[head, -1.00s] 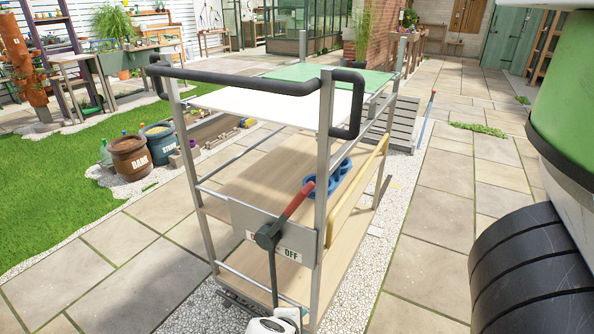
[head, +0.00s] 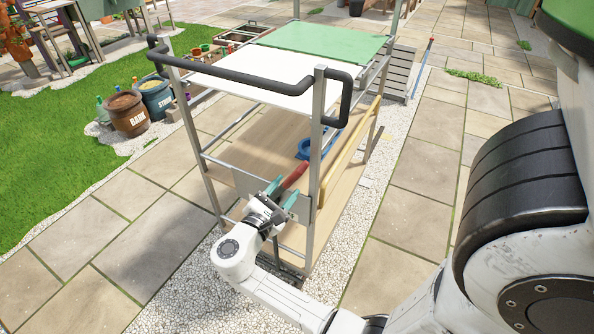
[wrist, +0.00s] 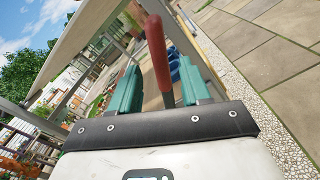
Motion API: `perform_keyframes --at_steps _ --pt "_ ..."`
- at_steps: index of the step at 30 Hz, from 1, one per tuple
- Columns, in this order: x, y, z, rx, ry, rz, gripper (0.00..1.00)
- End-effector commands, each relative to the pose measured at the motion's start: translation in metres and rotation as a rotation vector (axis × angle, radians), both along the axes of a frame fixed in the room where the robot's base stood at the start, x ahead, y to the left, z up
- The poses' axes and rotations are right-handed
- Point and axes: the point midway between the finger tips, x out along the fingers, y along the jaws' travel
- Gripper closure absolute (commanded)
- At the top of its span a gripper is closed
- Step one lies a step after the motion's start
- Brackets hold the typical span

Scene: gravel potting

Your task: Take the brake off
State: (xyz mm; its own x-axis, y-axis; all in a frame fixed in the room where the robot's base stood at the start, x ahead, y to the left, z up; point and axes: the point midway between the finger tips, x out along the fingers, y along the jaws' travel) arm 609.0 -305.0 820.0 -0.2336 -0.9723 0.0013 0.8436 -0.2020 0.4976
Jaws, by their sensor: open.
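The brake lever's red handle (head: 291,178) rises at a slant towards the upper right at the near end of the trolley (head: 318,150). My gripper (head: 282,192) is at the lever, its green fingers open on either side of it. In the wrist view the red handle (wrist: 157,55) stands between the two green fingers of my gripper (wrist: 161,88), with a gap on both sides. The ON/OFF plate and the lever's pivot are mostly hidden behind my gripper and wrist in the head view.
A black push rail (head: 240,82) runs along the trolley's near top edge, above my gripper. A blue object (head: 306,149) lies on the wooden shelf. Pots labelled BARK (head: 127,113) and STONE (head: 155,97) stand left on gravel. Paving right of the trolley is clear.

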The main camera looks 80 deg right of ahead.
Motion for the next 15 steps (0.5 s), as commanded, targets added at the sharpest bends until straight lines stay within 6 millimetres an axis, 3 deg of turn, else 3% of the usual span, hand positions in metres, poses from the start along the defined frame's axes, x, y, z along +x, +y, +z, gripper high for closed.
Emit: perform_keyframes --at_steps 6,15 --pt "-0.011 -0.039 0.001 0.000 -0.002 -0.004 0.53" --pt "-0.016 -0.067 0.001 0.000 -0.003 -0.001 0.53"
